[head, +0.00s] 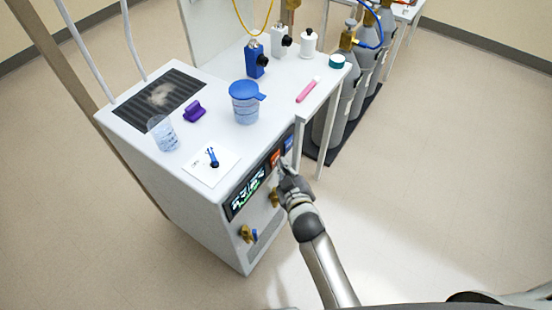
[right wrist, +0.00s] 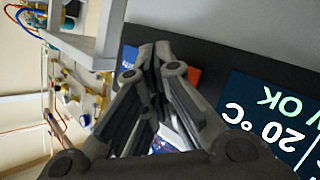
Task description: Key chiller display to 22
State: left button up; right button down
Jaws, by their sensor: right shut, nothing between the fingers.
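The chiller (head: 215,225) is a white cabinet with a dark front panel. Its lit display (head: 248,193) shows in the right wrist view (right wrist: 278,118) upside down, reading 20 °C with OK beside it; part is cut off. An orange-red key (head: 275,158) and a blue key (head: 288,143) sit right of the display. In the right wrist view, the orange-red key (right wrist: 194,76) and blue key (right wrist: 129,57) are partly behind my fingers. My right gripper (head: 282,168) is shut and empty, its tips close to the keys; I cannot tell whether they touch. My left gripper is not in view.
Brass valves (head: 246,234) stick out below the display. Grey gas cylinders (head: 342,110) stand behind. Floor at right is clear.

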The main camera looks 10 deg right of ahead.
jog(key=shift+s+d, duration=0.4)
jog(key=shift+d, duration=0.05)
jog(key=s+d+p, duration=0.2)
jog(key=s+d, duration=0.1)
jog(key=shift+s+d+p, duration=0.1)
jog(key=shift+d+p, duration=0.2)
jog(key=shift+d, duration=0.1)
dwell(2.0)
